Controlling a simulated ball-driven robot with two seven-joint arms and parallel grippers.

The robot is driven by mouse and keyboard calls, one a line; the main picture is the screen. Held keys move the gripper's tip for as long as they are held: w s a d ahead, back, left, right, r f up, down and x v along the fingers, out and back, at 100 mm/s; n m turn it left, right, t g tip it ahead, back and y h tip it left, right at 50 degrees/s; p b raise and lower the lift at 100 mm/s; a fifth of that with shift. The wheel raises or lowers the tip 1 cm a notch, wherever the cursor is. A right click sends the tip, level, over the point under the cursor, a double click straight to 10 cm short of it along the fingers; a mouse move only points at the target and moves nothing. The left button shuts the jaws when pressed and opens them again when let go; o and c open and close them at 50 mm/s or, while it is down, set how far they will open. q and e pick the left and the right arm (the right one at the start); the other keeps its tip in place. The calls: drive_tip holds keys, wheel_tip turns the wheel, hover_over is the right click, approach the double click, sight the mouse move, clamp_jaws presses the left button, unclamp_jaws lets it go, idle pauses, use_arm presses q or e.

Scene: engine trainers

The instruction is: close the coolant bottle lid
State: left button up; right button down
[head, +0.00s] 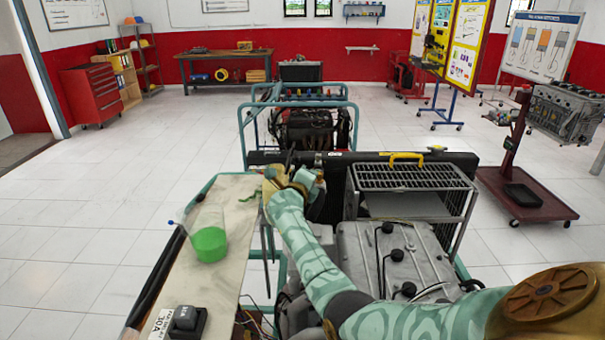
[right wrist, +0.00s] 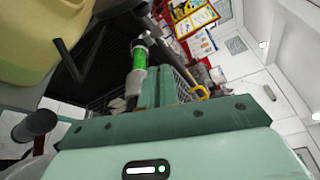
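The coolant bottle (head: 209,243) is a translucent container with bright green liquid in its lower part. It stands on the pale bench top on the left in the head view. A small blue piece (head: 171,222), seemingly its lid, sticks out to the left of its upper part; its exact pose is too small to tell. My right gripper (head: 285,178) is beyond and to the right of the bottle, apart from it, near the far right edge of the bench top. Its fingers are not clear enough to tell open from shut. My left gripper is not in view.
The narrow bench top (head: 232,205) has a black switch box (head: 187,320) at its near end. A grey engine cover (head: 385,255) and a metal grille cage (head: 410,177) stand to the right. A yellow handle (head: 406,157) shows behind. Tiled floor lies open at left.

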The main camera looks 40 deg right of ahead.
drive_tip(key=shift+b+x, duration=0.9)
drive_tip(key=shift+x, duration=0.35)
drive_tip(key=shift+w+d+f+b, duration=0.65)
drive_tip(key=shift+w+d+b, duration=0.1)
drive_tip(key=shift+d, duration=0.2)
drive_tip(key=shift+w+d+f+b, duration=0.35)
drive_tip(key=shift+w+d, duration=0.15)
drive_tip(key=shift+w, duration=0.05)
drive_tip(key=shift+w+d+f+b, duration=0.3)
drive_tip(key=shift+w+d+b, duration=0.05)
drive_tip(key=shift+w+d, duration=0.2)
use_arm(q)
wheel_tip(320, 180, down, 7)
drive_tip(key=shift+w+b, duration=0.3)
drive_tip(key=shift+b, duration=0.1)
use_arm(e)
drive_tip(key=w+a+r, duration=0.2)
drive_tip(key=a, duration=0.1)
drive_tip(key=shift+a+r, duration=0.25)
drive_tip(key=shift+r, duration=0.1)
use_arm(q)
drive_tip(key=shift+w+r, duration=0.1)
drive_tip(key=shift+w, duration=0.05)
use_arm(e)
drive_tip(key=shift+w+a, duration=0.1)
drive_tip(key=shift+r, duration=0.1)
